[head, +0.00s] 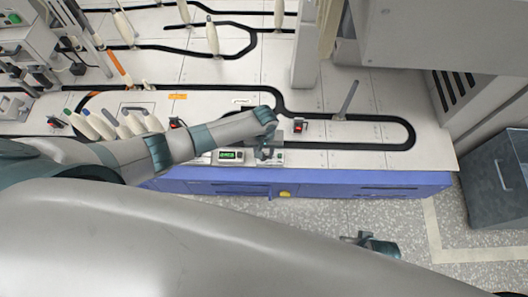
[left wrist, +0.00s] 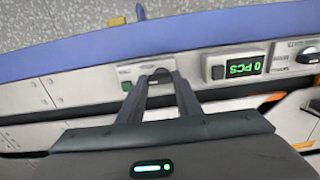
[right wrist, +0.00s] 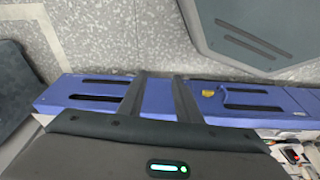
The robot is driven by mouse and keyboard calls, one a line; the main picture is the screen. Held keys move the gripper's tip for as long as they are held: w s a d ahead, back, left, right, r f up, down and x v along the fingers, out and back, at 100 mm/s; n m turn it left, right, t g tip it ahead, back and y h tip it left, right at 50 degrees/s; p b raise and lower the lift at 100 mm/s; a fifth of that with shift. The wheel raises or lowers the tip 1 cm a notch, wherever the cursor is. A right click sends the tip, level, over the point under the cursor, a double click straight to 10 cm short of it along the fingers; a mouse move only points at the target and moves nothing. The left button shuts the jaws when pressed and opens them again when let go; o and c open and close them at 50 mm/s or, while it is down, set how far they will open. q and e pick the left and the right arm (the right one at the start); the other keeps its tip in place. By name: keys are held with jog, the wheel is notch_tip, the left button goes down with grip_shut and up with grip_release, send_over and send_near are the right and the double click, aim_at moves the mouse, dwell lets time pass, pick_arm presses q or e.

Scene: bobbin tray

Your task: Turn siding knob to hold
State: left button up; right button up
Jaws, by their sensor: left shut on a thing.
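My left gripper (head: 267,153) reaches down to a small control panel on the front edge of the white machine top. In the left wrist view, its two fingers (left wrist: 159,82) are shut on the siding knob (left wrist: 160,74), a dark knob on a pale panel. The fingers hide most of the knob, so its pointing direction cannot be read. My right gripper (head: 372,243) is over the floor in front of the machine. In the right wrist view, its fingers (right wrist: 159,76) are apart with nothing between them.
A counter with a green "0 PCS" display (left wrist: 240,67) is beside the panel, and another dark knob (left wrist: 307,57) is further right. A grey bin (head: 495,180) stands at the right.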

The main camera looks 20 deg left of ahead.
jog(key=shift+f, duration=0.1)
pick_arm(q)
jog(key=m+p, duration=0.4)
jog(key=m, duration=0.4)
jog(key=shift+s+r, duration=0.1)
jog(key=shift+s, duration=0.05)
jog(key=shift+m+p, duration=0.3)
jog(key=shift+m, duration=1.5)
jog(key=m+p, duration=0.1)
jog(key=m, duration=0.2)
jog(key=shift+a+m, duration=0.1)
jog(key=shift+m, duration=1.6)
pick_arm(e)
notch_tip(320, 180, down, 13)
jog(key=s, duration=0.2)
jog(key=shift+d, duration=0.4)
